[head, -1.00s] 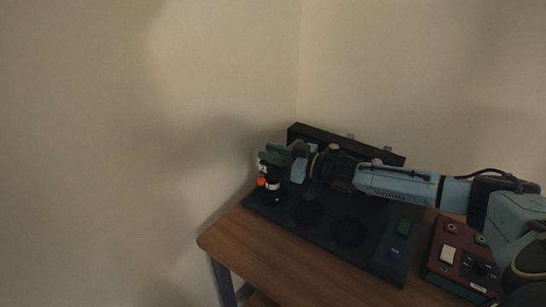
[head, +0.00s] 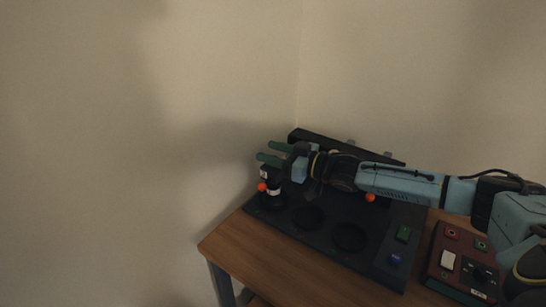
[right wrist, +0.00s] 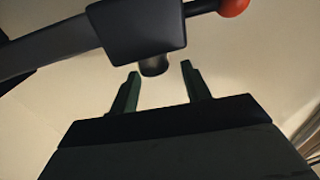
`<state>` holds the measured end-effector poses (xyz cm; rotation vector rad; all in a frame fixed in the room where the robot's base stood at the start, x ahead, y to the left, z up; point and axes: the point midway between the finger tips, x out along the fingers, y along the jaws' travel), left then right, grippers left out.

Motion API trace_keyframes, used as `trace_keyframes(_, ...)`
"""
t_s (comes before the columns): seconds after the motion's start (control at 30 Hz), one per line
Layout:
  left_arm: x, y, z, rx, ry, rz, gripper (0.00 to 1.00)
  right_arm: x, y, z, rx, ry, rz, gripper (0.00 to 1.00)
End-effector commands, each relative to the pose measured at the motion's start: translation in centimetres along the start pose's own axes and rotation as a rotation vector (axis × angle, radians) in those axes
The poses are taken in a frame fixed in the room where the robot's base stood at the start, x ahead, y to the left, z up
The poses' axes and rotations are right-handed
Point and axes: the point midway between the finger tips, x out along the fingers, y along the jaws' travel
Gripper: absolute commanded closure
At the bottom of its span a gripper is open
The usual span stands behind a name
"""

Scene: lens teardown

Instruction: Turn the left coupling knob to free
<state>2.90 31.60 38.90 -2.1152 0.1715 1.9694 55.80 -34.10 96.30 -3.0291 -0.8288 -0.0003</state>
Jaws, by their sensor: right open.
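An orange ball knob (head: 262,187) sits beside a dark upright cylinder with a white band (head: 273,187), at the left end of the black panel (head: 325,248). I cannot tell for sure that this is the left coupling knob. My right gripper (head: 265,152) is open, its green fingers just above the cylinder and apart from the orange ball. In the right wrist view, nothing is clearly held between the fingers (right wrist: 160,68). A dark block (right wrist: 137,30) with a bar and an orange ball (right wrist: 232,6) shows beyond them. My left gripper is not in view.
A second orange ball (head: 370,197) shows below my right forearm. A red control box (head: 451,285) stands at right. The wooden table (head: 240,243) meets walls behind.

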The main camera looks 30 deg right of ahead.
Motion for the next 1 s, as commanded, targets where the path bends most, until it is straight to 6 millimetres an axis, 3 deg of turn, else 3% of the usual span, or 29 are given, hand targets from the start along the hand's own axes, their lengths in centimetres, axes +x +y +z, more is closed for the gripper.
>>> trace_keyframes(0.03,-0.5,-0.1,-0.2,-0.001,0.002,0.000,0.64,0.0,0.0,-1.4,-0.004,0.002,-0.001,0.53)
trace_keyframes(0.2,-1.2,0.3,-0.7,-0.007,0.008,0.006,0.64,0.0,0.0,-4.9,-0.005,0.004,-0.001,0.53)
trace_keyframes(0.4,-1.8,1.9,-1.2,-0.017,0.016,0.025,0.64,0.1,0.0,-7.5,-0.003,0.004,-0.001,0.53)
trace_keyframes(0.83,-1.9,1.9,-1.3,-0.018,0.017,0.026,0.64,0.1,0.0,-8.1,-0.001,0.003,-0.001,0.53)
trace_keyframes(1.0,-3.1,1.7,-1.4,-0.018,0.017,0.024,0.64,1.2,-2.3,-8.0,0.004,0.032,-0.028,0.53)
